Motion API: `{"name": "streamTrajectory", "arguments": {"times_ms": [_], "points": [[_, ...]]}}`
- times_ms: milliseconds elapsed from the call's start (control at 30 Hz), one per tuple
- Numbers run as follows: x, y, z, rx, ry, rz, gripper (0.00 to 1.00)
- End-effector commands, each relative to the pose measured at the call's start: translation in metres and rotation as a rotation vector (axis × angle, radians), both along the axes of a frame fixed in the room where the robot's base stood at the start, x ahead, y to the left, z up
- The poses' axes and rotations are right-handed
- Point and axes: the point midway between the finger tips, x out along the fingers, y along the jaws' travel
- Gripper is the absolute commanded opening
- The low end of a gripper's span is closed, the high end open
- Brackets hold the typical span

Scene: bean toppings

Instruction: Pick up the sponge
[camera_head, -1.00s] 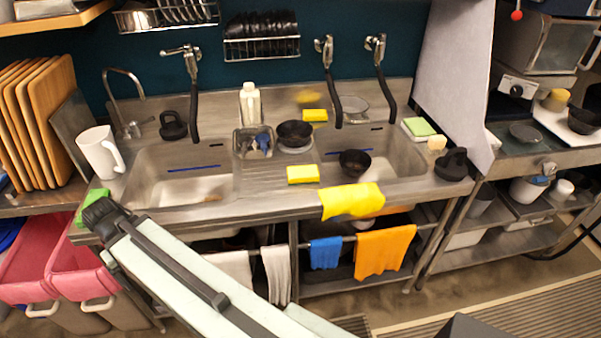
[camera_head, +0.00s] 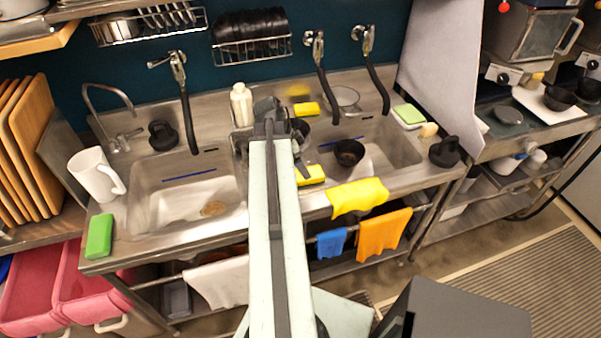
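Several sponges show. A yellow sponge (camera_head: 311,175) lies at the front of the middle ledge between the basins, partly covered by my arm. Another yellow sponge (camera_head: 306,108) lies at the back of the counter. A green sponge (camera_head: 99,236) lies on the left front corner. A green-topped, pale sponge (camera_head: 408,114) lies right of the right basin. The frame does not show which one the task means. My dark gripper (camera_head: 272,113) appears over the middle ledge, up and left of the front yellow sponge in the picture. Its fingers blend together, so its opening is unclear.
A white bottle (camera_head: 241,104) stands behind my gripper. A dark bowl (camera_head: 348,152) sits in the right basin. A white jug (camera_head: 96,174) stands at the left. A yellow cloth (camera_head: 357,196) hangs over the front edge. Black hoses hang above the basins.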

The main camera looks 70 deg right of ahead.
Motion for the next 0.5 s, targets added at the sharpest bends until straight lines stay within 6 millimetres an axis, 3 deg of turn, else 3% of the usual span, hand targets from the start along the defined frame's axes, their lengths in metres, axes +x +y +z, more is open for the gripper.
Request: {"name": "streamTrajectory", "arguments": {"times_ms": [267,500], "points": [[-0.008,-0.006,-0.026,0.000,0.000,-0.003,0.85],[-0.010,-0.010,-0.034,0.000,-0.001,-0.003,0.85]]}}
